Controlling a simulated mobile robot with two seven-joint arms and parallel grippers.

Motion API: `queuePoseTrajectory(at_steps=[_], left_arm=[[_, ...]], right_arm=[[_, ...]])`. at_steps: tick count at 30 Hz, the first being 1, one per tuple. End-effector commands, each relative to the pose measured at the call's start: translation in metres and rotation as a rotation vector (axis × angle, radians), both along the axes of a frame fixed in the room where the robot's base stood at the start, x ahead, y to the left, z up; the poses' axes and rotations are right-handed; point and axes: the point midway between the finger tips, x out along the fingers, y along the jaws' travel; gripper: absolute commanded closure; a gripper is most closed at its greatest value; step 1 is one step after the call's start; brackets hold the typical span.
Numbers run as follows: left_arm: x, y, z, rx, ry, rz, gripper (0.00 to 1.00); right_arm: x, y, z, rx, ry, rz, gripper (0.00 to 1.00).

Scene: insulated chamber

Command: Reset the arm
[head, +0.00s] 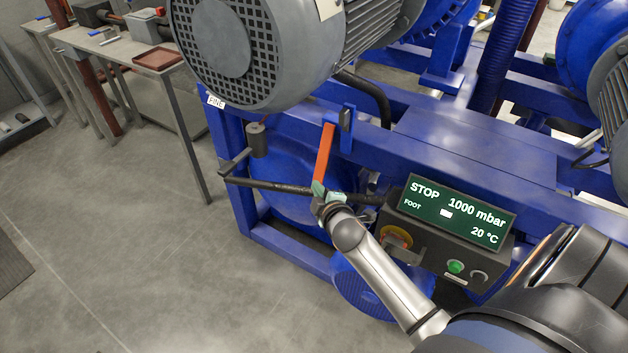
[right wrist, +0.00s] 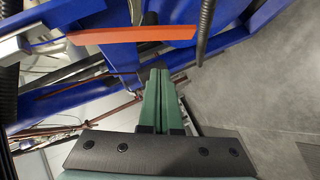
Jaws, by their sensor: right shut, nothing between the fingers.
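My right arm reaches in from the lower right of the head view. Its gripper (head: 319,188) is at the lower end of an orange lever (head: 325,152) on the blue machine frame. In the right wrist view the green fingers (right wrist: 160,75) are together with nothing between them. The orange lever (right wrist: 130,35) shows there beyond the fingertips, apart from them in the picture. Whether the gripper touches the lever is hard to tell in the head view. My left gripper is in neither view.
A control box (head: 455,212) reading STOP, 1000 mbar and 20 °C sits close to my right forearm. A large grey motor (head: 225,55) hangs over the blue frame (head: 470,150). A dark horizontal bar (head: 270,187) runs beside the gripper. Open grey floor (head: 130,240) lies to the left.

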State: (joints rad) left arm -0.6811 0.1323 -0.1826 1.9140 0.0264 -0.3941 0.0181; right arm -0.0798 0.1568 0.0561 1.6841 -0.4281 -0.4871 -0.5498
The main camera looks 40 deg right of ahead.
Motion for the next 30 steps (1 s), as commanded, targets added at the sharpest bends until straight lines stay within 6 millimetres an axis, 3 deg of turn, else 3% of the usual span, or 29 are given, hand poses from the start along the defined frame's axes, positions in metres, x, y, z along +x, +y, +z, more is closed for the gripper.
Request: queuePoseTrajectory(at_steps=[3, 9, 21, 23, 26, 30], left_arm=[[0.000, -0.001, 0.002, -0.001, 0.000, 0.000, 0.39], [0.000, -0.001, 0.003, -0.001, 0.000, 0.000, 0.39], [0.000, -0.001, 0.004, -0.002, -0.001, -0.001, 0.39], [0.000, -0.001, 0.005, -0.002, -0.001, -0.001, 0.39], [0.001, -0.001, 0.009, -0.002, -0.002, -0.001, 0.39], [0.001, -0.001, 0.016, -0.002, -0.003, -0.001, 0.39]], right_arm=[[-0.023, 0.008, 0.005, 0.002, 0.002, -0.001, 1.00], [-0.047, 0.018, 0.012, 0.001, 0.001, -0.001, 1.00], [-0.058, 0.023, 0.014, 0.011, 0.002, 0.001, 1.00], [-0.063, 0.030, 0.006, 0.054, 0.012, 0.007, 1.00], [-0.086, 0.056, -0.019, 0.212, 0.048, 0.020, 1.00], [-0.140, 0.110, -0.062, 0.552, 0.132, 0.000, 1.00]])
